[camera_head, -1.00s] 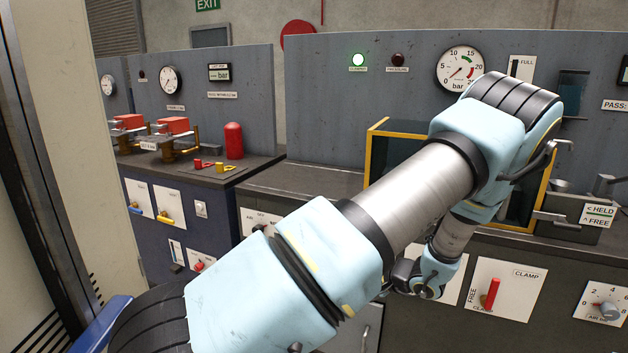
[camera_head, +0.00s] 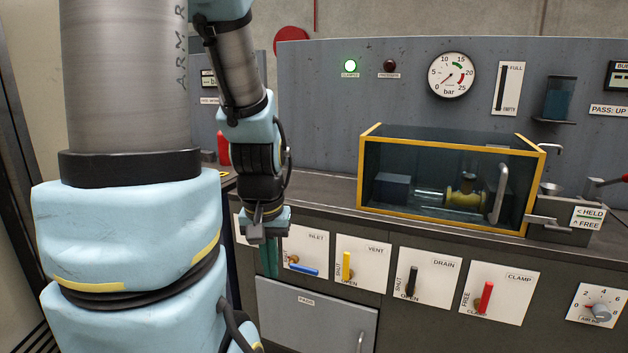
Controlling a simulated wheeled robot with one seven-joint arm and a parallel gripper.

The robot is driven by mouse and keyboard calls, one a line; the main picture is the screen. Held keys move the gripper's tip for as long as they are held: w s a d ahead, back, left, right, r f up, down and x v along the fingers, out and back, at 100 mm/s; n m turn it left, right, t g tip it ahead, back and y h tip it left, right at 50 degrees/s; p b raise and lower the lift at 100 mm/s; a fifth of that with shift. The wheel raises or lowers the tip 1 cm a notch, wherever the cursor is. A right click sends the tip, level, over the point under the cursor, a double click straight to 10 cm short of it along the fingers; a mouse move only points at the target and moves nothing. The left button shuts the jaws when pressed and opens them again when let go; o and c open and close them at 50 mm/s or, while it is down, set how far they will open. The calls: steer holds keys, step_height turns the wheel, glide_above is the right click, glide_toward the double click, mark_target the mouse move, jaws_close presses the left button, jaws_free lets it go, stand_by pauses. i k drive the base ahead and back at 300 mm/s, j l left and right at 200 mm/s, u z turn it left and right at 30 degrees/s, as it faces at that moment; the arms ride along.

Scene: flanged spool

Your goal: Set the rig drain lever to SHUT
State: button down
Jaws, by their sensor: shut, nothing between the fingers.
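The drain lever (camera_head: 413,280) is a black handle on a white panel (camera_head: 441,265) labelled DRAIN, on the front of the bench. It stands roughly vertical, its lower end by the word OPEN. SHUT is written along the panel's left side. My gripper (camera_head: 264,240) hangs pointing down in front of the bench, well left of the drain lever and near the inlet panel. It is shut and empty, clear of the drain lever. My arm hides part of the leftmost panel.
The inlet lever (camera_head: 303,271) is blue, the vent lever (camera_head: 347,266) yellow and the clamp lever (camera_head: 485,298) red. A yellow-framed glass box (camera_head: 452,147) stands on the bench above. A cabinet door handle (camera_head: 361,342) sticks out below. Space before the drain panel looks clear.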

mark_target(410, 288)
steer(key=z, duration=0.95)
